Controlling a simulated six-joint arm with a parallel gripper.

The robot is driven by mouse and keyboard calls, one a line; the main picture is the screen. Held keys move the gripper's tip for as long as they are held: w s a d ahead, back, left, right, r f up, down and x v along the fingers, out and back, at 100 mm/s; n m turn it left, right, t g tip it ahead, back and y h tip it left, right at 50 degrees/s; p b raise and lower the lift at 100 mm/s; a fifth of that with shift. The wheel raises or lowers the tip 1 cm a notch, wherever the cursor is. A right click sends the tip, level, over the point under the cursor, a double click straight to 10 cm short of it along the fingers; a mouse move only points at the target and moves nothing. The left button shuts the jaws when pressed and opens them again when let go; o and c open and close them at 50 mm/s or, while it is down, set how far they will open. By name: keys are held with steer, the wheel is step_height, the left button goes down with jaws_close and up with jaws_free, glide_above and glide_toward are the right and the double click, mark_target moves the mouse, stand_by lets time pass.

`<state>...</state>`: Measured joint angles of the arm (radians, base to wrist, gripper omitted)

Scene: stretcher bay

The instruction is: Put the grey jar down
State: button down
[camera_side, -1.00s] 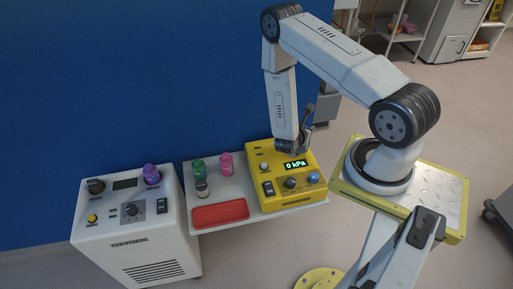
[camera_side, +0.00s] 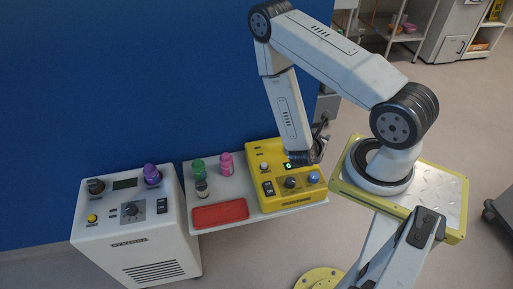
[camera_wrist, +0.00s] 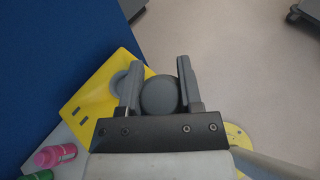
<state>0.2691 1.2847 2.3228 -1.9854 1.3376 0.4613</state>
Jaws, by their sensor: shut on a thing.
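In the wrist view the grey jar (camera_wrist: 159,95) shows as a round grey top between the two fingers of my gripper (camera_wrist: 158,82). The gripper is shut on it, with a finger on each side. In the side view my gripper (camera_side: 320,141) is over the back right part of the yellow control box (camera_side: 257,152); the jar cannot be made out there, and the arm's end hides part of the box's display. In the wrist view a grey round part lies on the yellow box, partly behind the left finger.
A pale shelf (camera_side: 265,216) carries the yellow box, a green bottle (camera_side: 198,169), a pink bottle (camera_side: 227,165), a small dark-capped bottle (camera_side: 202,189) and a red tray (camera_side: 220,214), which is empty. A white machine (camera_side: 150,240) with a purple bottle (camera_side: 152,174) stands left. A blue wall is behind.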

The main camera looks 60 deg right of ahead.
stand_by(0.4)
steer(key=shift+w+a+f+n+t, duration=0.1)
steer(key=shift+w+a+n+t, duration=0.2)
steer(key=shift+w+t, duration=0.15)
steer(key=w+a+f+n+t+y, duration=0.2)
steer(key=w+a+n+t, duration=0.4)
steer(key=w+a, duration=0.4)
steer(key=w+a+f+n+t+y, duration=0.2)
steer(key=a+n+t+y, duration=0.3)
steer(key=a, duration=1.2)
steer(key=shift+a+n+t+y, duration=0.3)
steer(key=shift+n+y, duration=0.4)
steer(key=shift+n, duration=0.3)
steer(key=w+a+f, duration=0.2)
steer(key=w+f, duration=0.7)
steer(key=w, duration=0.4)
